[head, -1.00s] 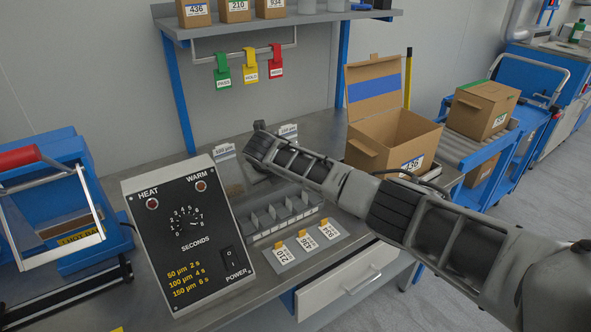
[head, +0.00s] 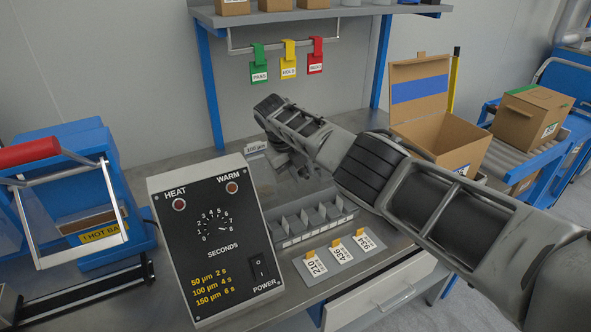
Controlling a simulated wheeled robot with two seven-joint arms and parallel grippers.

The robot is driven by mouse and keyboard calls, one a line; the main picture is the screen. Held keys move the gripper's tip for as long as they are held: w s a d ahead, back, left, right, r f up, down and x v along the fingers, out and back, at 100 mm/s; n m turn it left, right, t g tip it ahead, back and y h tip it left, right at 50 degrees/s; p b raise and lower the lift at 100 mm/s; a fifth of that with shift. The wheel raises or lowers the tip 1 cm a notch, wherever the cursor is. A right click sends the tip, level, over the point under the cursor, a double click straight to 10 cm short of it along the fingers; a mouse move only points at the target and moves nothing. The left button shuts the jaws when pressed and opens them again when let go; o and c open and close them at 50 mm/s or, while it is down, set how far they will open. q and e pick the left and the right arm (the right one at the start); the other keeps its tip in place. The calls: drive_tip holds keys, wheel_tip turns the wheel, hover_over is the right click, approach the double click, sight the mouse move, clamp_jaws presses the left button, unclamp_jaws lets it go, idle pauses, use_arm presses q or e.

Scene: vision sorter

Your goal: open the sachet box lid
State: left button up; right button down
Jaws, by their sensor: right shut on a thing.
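My right arm comes in from the right and reaches across the back of the bench. Its wrist is raised and its gripper (head: 285,162) points down behind the grey divided tray. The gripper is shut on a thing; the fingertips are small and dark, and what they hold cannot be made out. I cannot clearly pick out the sachet box or its lid; my right arm covers part of the bench there. A small card marked 100 µm (head: 256,147) stands just left of the gripper. My left gripper is not in view.
A heat sealer control box (head: 215,235) stands in front. The grey divided tray (head: 312,219) and a tag plate (head: 375,243) lie right of it. An open cardboard box (head: 462,142) stands behind my right arm. A blue machine with a red handle (head: 30,151) is at left.

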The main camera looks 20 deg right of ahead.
drive_tip(key=shift+f, duration=0.2)
drive_tip(key=c, duration=1.3)
unclamp_jaws()
drive_tip(key=shift+o, duration=0.2)
drive_tip(key=shift+r, duration=0.1)
drive_tip(key=shift+a+r, duration=0.15)
drive_tip(key=shift+r, duration=0.3)
use_arm(q)
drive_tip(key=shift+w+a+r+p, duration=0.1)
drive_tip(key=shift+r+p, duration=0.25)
drive_tip(key=shift+p, duration=0.4)
use_arm(e)
drive_tip(key=v, duration=1.5)
drive_tip(key=shift+f, duration=0.1)
